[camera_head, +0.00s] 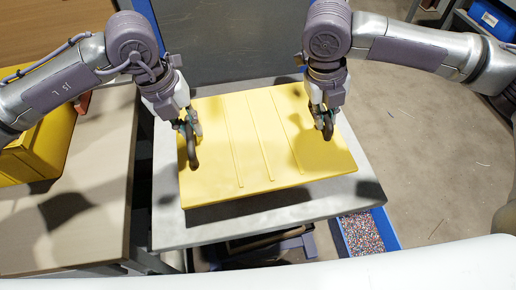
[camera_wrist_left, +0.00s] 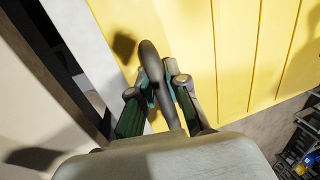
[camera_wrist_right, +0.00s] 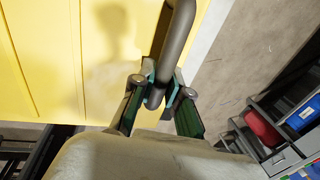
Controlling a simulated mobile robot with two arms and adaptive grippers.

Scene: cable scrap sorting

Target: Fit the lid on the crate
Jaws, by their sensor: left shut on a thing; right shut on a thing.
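The yellow lid (camera_head: 255,130) is a flat ribbed panel with a dark handle at each of its left and right sides. It lies over the grey table top in the head view, and whether a crate is under it is hidden. My left gripper (camera_head: 188,127) is shut on the left handle (camera_wrist_left: 150,62). My right gripper (camera_head: 322,110) is shut on the right handle (camera_wrist_right: 179,32). The lid also shows in the left wrist view (camera_wrist_left: 235,60) and in the right wrist view (camera_wrist_right: 60,60).
The grey table (camera_head: 165,215) has bare margins around the lid. A brown bench (camera_head: 105,170) stands at the left with a yellow container (camera_head: 40,150) on it. A blue bin of coloured granules (camera_head: 362,232) sits below the table's front right. Open floor lies to the right.

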